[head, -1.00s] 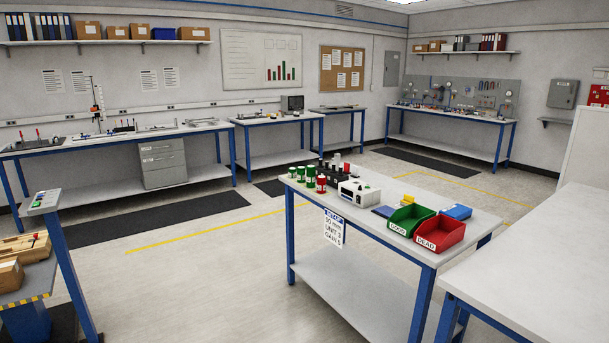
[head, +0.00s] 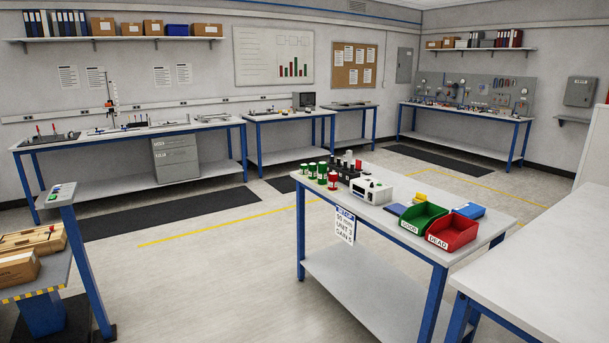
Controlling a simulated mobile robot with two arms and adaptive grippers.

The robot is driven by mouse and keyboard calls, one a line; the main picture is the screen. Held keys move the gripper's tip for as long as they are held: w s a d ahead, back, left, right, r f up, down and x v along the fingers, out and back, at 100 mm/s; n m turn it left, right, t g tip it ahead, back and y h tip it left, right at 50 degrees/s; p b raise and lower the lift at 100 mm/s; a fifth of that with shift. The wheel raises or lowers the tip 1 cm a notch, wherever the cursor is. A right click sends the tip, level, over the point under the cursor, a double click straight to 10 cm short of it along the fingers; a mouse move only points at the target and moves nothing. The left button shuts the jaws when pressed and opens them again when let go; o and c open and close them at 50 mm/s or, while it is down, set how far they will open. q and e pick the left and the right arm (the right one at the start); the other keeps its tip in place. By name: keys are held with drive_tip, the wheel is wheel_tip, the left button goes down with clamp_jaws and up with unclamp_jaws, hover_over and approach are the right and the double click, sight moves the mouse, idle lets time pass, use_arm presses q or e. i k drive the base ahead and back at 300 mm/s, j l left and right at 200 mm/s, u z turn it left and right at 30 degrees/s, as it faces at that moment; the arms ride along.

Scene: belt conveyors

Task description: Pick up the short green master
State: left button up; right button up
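Several green masters stand in a group at the left end of the blue-legged bench in the middle: one at the left (head: 304,169), one beside it (head: 312,171) and one at the right (head: 322,169). They look like small green cylinders with pale bands. The left one looks shortest, but they are too small to be sure. A red master (head: 333,180) stands just in front of them to the right. Neither of my grippers is in view.
The bench (head: 390,228) also holds a black rack (head: 347,172), a white instrument (head: 371,191), a green bin (head: 421,217) and a red bin (head: 452,231). A bare white table (head: 545,265) stands at the right. Open floor (head: 210,275) lies left of the bench.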

sight(303, 169)
drive_tip(key=i, duration=1.65)
drive_tip(key=j+u, duration=0.05)
drive_tip(key=j, duration=0.05)
